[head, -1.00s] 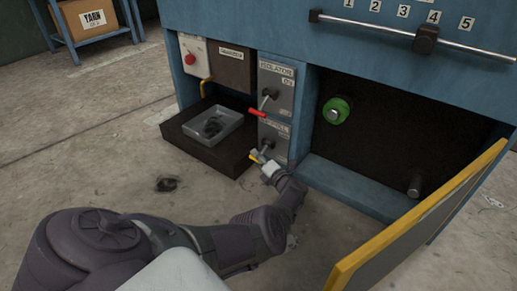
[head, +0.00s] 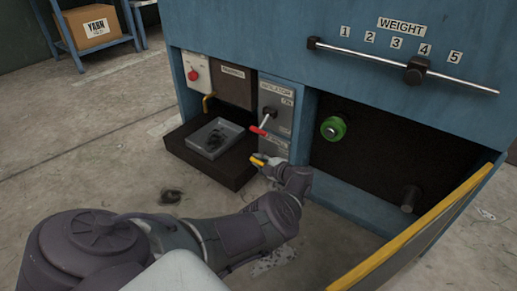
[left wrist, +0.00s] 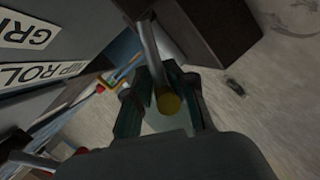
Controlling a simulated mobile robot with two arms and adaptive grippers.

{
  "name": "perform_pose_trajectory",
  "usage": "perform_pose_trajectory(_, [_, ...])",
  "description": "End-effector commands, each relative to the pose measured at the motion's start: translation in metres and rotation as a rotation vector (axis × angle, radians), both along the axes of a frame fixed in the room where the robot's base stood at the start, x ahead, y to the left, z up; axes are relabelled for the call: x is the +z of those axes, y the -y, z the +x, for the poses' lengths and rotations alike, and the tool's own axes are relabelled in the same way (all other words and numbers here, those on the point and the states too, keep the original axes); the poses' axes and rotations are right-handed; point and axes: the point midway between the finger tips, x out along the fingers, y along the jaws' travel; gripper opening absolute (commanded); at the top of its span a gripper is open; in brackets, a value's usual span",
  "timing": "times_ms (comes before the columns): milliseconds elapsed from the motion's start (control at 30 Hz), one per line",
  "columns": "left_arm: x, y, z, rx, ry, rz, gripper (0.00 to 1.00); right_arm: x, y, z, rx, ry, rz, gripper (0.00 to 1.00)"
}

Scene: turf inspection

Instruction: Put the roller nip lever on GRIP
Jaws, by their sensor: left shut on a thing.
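The roller nip lever is a metal rod with a yellow end (left wrist: 169,103). In the left wrist view it runs between the two fingers of my left gripper (left wrist: 158,88), which is shut on it. In the head view the yellow end (head: 258,159) shows at the tips of my left gripper (head: 266,164), just below the isolator's red handle. My gripper and wrist hide much of the lower panel. A GRIP label (left wrist: 28,33) shows at the left of the left wrist view, beside a partly cut-off ROLL label. My right gripper is not in view.
The isolator lever with its red handle (head: 258,130) is close above my left gripper. A grey tray (head: 215,136) on a dark block stands to the left. A green knob (head: 333,128) is in the dark recess, and an open yellow-edged door (head: 432,215) stands at the right.

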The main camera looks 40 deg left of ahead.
Motion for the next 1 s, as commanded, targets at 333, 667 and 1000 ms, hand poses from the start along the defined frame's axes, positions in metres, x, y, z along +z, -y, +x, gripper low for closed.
perform_pose_trajectory(333, [0.0003,0.0061,0.0012,0.005,-0.093,-0.024,0.0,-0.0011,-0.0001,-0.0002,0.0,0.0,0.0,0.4])
perform_pose_trajectory(667, [0.0018,0.0059,0.0017,0.006,-0.1,-0.023,0.0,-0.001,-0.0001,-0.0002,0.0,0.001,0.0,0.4])
perform_pose_trajectory(1000, [0.0039,0.003,0.0022,0.005,-0.098,-0.017,0.46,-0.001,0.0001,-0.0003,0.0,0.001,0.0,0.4])
